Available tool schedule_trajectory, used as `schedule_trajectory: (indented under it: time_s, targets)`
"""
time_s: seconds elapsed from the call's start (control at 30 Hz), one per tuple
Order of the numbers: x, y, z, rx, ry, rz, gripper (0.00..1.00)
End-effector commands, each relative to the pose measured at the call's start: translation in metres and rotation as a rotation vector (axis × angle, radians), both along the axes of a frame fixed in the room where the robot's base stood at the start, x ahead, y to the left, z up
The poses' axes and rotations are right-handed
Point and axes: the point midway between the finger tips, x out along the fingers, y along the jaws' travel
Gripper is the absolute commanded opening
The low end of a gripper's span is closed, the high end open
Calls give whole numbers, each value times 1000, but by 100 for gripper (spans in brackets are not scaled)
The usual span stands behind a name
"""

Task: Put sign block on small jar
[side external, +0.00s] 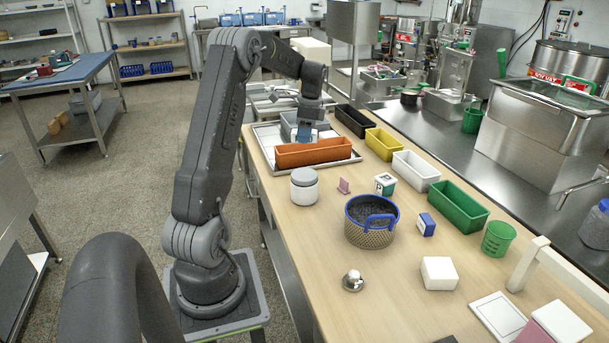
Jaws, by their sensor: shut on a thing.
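A small white jar (304,190) with a grey lid stands upright on the wooden table, in front of the orange bin. A small white block (385,183) with a green and dark sign-like print stands to its right; I cannot tell if this is the sign block. My gripper (308,130) points down behind the orange bin, above the grey bin. It is shut on a small blue piece (304,137), mostly hidden; its shape and any marking are unclear. The jar is nearer the camera than my gripper.
The orange bin (313,152) and grey bin (287,122) sit on a tray. Black, yellow, white and green bins line the table's right side. A wire basket (371,222), pink piece (344,186) and blue-white block (426,225) stand near the jar.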

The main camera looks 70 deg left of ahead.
Motion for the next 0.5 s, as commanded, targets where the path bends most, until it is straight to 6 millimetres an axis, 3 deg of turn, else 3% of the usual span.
schedule_trajectory:
  time_s: [0.5]
  targets:
    - [0,-1,-68,0,1,-3,18]
